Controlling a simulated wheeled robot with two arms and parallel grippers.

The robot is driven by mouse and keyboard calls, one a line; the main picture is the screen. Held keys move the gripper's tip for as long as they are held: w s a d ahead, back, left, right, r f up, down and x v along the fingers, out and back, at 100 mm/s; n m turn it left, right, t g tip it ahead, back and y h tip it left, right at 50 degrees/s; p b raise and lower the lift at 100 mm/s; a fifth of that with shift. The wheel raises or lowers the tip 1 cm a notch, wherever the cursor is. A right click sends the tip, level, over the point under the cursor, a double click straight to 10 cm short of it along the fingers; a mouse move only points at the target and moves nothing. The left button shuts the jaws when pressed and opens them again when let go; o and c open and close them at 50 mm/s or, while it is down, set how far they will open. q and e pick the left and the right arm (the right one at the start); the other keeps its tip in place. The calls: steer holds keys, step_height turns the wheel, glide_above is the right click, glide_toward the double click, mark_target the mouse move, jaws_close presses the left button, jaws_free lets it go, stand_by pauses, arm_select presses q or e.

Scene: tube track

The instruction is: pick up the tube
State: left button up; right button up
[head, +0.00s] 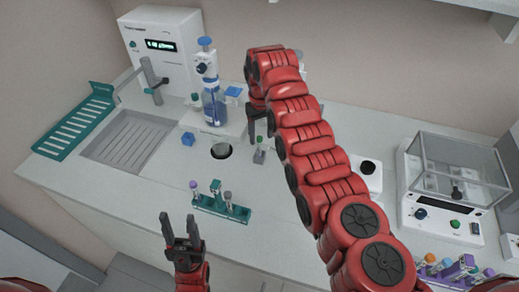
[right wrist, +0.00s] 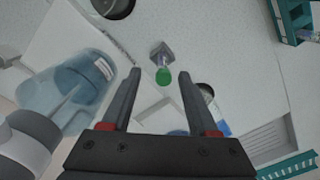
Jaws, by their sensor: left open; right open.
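A tube with a green cap (right wrist: 162,76) stands in a small grey holder (right wrist: 160,52) on the counter. In the head view this tube (head: 260,141) is just below my right gripper (head: 259,122), partly crowded by the arm. In the right wrist view my right gripper (right wrist: 159,75) is open, and the green cap shows between its two fingertips; I cannot tell the height gap. My left gripper (head: 181,218) is open and empty near the counter's front edge. A teal rack (head: 221,207) holds tubes with purple, teal and grey caps; it also shows in the right wrist view (right wrist: 290,18).
A blue bottle (head: 214,107) stands close left of my right gripper. A sink (head: 130,140) and teal drying rack (head: 72,125) lie left. A glass-covered balance (head: 440,215) and another tube rack (head: 450,268) are at the right. Some counter between sink and rack is clear.

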mark_target(260, 145)
steer(key=shift+f+p, duration=0.35)
steer(key=shift+f, duration=0.05)
steer(key=shift+s+a+f+p, duration=0.1)
steer(key=shift+a+f+p, duration=0.15)
steer(key=shift+f+p, duration=0.8)
step_height(260, 145, down, 2)
steer(key=shift+f, duration=0.3)
jaws_close()
steer(key=shift+r, duration=0.2)
step_height(260, 145, up, 8)
steer(key=b, duration=0.3)
steer(key=shift+r, duration=0.25)
steer(key=shift+r+b, duration=0.35)
steer(key=shift+r, duration=0.25)
